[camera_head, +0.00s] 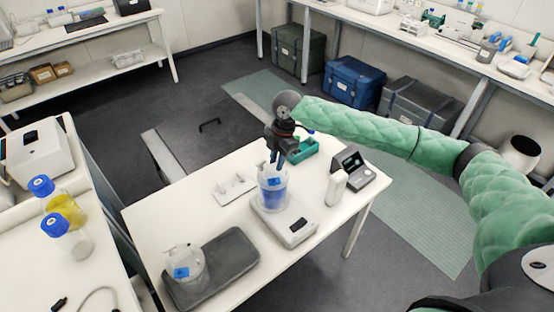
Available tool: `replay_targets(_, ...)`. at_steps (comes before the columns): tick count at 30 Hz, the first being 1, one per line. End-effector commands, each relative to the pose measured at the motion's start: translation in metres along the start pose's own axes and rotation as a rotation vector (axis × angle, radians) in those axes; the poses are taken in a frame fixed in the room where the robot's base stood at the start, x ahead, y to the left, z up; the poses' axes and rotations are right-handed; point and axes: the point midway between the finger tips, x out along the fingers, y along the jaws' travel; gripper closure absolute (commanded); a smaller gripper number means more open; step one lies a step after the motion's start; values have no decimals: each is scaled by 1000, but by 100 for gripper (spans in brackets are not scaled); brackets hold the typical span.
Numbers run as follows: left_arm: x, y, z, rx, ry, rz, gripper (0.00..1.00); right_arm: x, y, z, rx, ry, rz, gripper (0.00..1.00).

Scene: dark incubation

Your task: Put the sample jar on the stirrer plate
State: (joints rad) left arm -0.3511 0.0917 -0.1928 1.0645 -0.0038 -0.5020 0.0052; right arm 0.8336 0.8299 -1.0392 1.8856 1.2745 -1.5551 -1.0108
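A clear jar with blue contents and a blue label (272,193) stands upright at the white stirrer plate (296,228) on the middle table. It appears to rest on the plate's far end. My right gripper (275,160) points down right at the jar's top. Its fingertips overlap the jar's upper part in the picture, and I cannot tell whether they grip it. A second clear jar with a blue label (182,268) stands on a dark grey tray (234,254) at the table's near left. My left gripper is out of view.
A white bottle (334,187) and a small grey device with a screen (356,165) stand right of the plate. A green box (303,150) lies behind, and a white rack (234,189) lies left. Blue-capped bottles (64,206) stand on the left bench.

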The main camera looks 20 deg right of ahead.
Motion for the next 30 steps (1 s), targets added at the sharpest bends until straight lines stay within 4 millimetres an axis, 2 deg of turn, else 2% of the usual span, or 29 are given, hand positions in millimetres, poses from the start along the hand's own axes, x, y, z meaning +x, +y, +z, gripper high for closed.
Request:
replay_targets(14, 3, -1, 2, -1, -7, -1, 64, -5, 0, 0, 0, -1, 1, 68)
replay_targets(18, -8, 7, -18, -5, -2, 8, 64, -19, 1, 0, 0, -1, 3, 68)
replay_targets(30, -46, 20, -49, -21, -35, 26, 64, -80, 1, 0, 0, -1, 4, 68)
